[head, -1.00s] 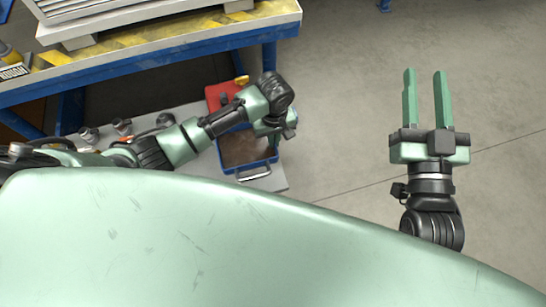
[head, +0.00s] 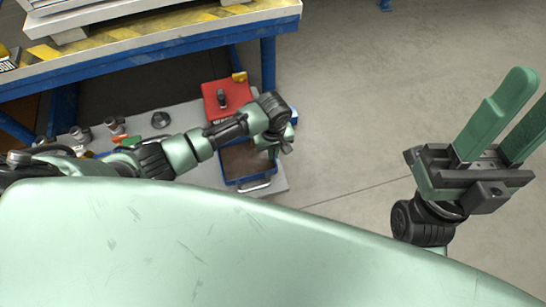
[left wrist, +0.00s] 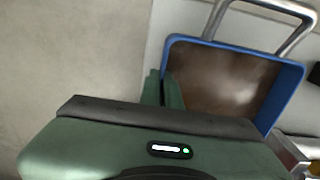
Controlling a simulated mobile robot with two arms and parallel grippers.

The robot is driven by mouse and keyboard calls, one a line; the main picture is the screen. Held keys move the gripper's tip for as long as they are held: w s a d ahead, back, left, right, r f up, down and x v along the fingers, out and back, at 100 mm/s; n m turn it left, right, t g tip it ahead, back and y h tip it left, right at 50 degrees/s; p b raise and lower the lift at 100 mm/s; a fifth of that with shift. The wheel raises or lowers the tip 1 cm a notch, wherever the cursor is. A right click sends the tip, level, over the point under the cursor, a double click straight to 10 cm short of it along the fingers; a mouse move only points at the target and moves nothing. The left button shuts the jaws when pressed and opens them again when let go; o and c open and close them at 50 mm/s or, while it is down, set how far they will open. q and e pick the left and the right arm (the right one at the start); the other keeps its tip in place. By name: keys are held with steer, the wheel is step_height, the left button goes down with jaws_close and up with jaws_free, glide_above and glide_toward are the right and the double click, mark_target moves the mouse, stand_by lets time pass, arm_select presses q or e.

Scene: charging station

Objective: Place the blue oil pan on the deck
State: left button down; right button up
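The blue oil pan (head: 229,179) is a rectangular open pan with a brown inside and a metal handle at its near side. It is over the right end of the low grey deck (head: 204,174); whether it touches the deck I cannot tell. My left gripper (head: 275,150) is at the pan's right wall. In the left wrist view the pan (left wrist: 290,93) fills the upper right, and the left gripper's fingers (left wrist: 163,88) are close together, one on each side of its wall. My right gripper (head: 505,115) is open and empty, over the floor at the right.
A red box (head: 236,92) with a dark knob is behind the pan. Several small metal parts, such as a dark round one (head: 161,119), lie on the deck's left. A blue-framed workbench (head: 150,58) stands behind. The floor (head: 370,110) to the right is clear.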

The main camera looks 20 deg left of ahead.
arm_select(q)
step_height(320, 180, down, 3)
steer(key=shift+r+b, duration=0.15)
steer(key=shift+b, duration=0.65)
steer(key=shift+f, duration=0.4)
steer(key=shift+r, duration=0.15)
steer(key=c, duration=1.6)
jaws_free()
steer(key=shift+f, duration=0.2)
steer(key=shift+c, duration=0.2)
